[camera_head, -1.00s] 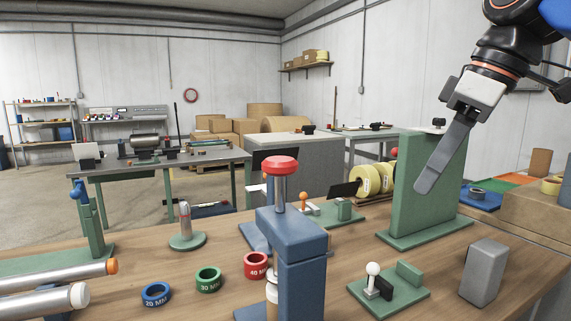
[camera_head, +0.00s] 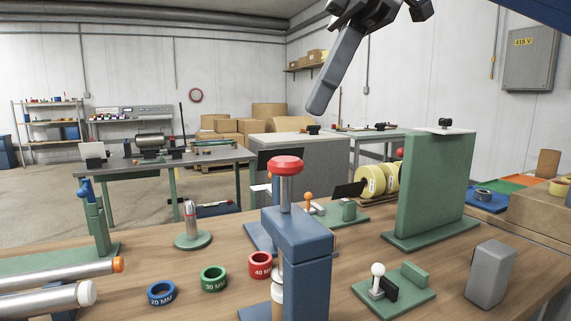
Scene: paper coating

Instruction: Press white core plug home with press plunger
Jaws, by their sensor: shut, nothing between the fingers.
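The blue press (camera_head: 303,244) stands at the front middle of the wooden bench. Its plunger (camera_head: 291,188) is a grey metal rod with a red cap (camera_head: 286,165) on top, standing raised above the press head. A white plug-like piece (camera_head: 277,294) shows under the press head, partly hidden by the press column; I cannot tell how deep it sits. My gripper (camera_head: 318,108) is shut and empty, in the air above and slightly right of the red cap, apart from it. Its grey fingers point down and left.
Blue (camera_head: 161,292), green (camera_head: 213,278) and red (camera_head: 261,264) rings lie left of the press. Metal rollers (camera_head: 50,295) lie at front left. A tall green panel (camera_head: 432,190), a small lever fixture (camera_head: 415,290) and a grey block (camera_head: 491,273) stand to the right.

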